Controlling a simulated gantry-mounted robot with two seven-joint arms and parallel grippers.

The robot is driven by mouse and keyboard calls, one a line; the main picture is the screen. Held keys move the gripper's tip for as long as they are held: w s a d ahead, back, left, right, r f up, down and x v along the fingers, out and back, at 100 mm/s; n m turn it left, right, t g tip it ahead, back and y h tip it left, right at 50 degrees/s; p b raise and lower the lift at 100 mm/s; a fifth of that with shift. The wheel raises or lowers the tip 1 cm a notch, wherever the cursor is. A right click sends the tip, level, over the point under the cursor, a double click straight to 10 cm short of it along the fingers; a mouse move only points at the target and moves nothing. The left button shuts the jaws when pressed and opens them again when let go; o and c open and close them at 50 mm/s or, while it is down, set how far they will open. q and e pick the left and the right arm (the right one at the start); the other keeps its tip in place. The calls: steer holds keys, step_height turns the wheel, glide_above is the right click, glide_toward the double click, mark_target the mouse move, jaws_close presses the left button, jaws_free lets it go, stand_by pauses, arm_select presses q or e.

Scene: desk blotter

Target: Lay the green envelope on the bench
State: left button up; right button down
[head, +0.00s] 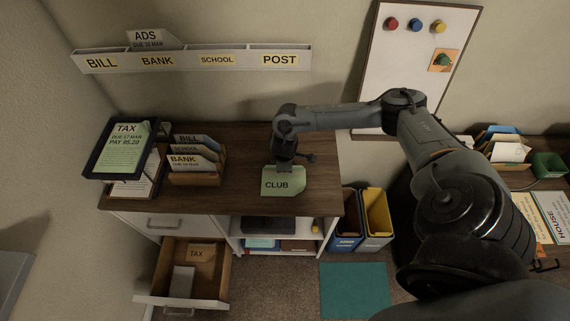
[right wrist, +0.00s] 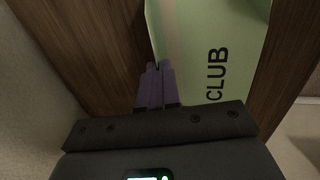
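The green envelope (head: 283,187), marked CLUB, is over the right part of the dark wooden bench top (head: 235,196), near its front edge. Its face is turned up toward the head camera. I cannot tell whether it lies fully flat or is slightly raised. My right gripper (head: 284,170) reaches down to the envelope's back edge. In the right wrist view the purple fingers (right wrist: 157,68) are close together at the edge of the envelope (right wrist: 225,40) and appear shut on it. The palm hides part of the envelope. My left gripper is not in view.
A sorter (head: 197,178) with envelopes and a tilted TAX tray (head: 120,150) stand left on the bench. An open drawer (head: 222,272) juts out below. Blue (head: 345,222) and yellow (head: 377,217) bins stand right of the bench. A labelled wall rack (head: 200,60) hangs above.

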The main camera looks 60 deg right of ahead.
mark_target(284, 177)
steer(key=c, duration=1.4)
jaws_free()
steer(key=shift+f, duration=0.1)
steer(key=p+v, duration=0.3)
steer(key=v, duration=0.8)
steer(key=w+a+n+t+y+p, duration=0.1)
steer(key=a+n+t+y, duration=0.35)
steer(key=a, duration=2.55)
step_height(284, 177, up, 2)
steer(key=s+a+m+t, duration=0.1)
steer(key=s+a+m, duration=0.1)
steer(key=m, duration=0.1)
steer(key=s+d+m+g, duration=0.1)
steer(key=s+d, duration=0.1)
steer(key=s, duration=0.1)
steer(key=s+d+m+g+h, duration=0.1)
steer(key=s+d+m, duration=0.1)
steer(key=s+d, duration=0.1)
steer(key=s+d+m+g, duration=0.1)
steer(key=s+d+m, duration=0.1)
steer(key=s, duration=0.3)
steer(key=shift+s+d+h, duration=0.2)
steer(key=shift+s+h, duration=0.05)
